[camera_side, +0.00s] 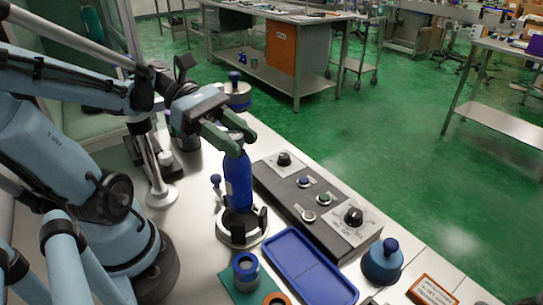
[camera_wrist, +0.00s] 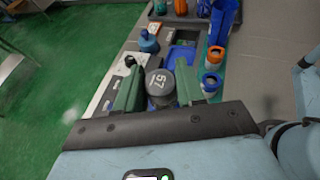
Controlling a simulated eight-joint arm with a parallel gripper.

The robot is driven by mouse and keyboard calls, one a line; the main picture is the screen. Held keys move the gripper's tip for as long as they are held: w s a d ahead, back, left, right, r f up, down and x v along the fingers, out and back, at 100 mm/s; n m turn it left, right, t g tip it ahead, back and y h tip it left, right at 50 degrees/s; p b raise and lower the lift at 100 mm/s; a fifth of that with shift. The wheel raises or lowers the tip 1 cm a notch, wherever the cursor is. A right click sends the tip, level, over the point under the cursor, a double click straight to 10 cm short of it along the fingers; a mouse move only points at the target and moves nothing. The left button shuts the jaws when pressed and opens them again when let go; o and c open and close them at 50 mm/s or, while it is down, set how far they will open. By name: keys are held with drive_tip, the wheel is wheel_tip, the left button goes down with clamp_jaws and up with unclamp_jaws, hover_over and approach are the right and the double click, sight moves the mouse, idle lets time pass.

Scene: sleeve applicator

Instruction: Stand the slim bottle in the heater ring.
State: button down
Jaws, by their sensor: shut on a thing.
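The slim blue bottle (camera_side: 238,182) is upright between the green fingers of my gripper (camera_side: 239,143), which is shut on its top end. In the wrist view its dark cap, marked 57 (camera_wrist: 160,86), sits between the fingers of my gripper (camera_wrist: 160,78). The heater ring (camera_side: 238,240) is a round metal base with black upright posts, directly under the bottle.
A black control box (camera_side: 318,200) with knobs and buttons runs close along the right of the ring. A blue tray (camera_side: 308,268) lies in front. A blue-topped jar (camera_side: 382,262) stands at front right. A metal post (camera_side: 156,178) stands to the left.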

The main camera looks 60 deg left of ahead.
drive_tip(key=shift+f, duration=1.4)
drive_tip(key=c, duration=0.6)
unclamp_jaws()
drive_tip(key=shift+f, duration=0.1)
drive_tip(key=shift+o, duration=0.4)
drive_tip(key=o, duration=0.4)
drive_tip(key=shift+r, duration=4.55)
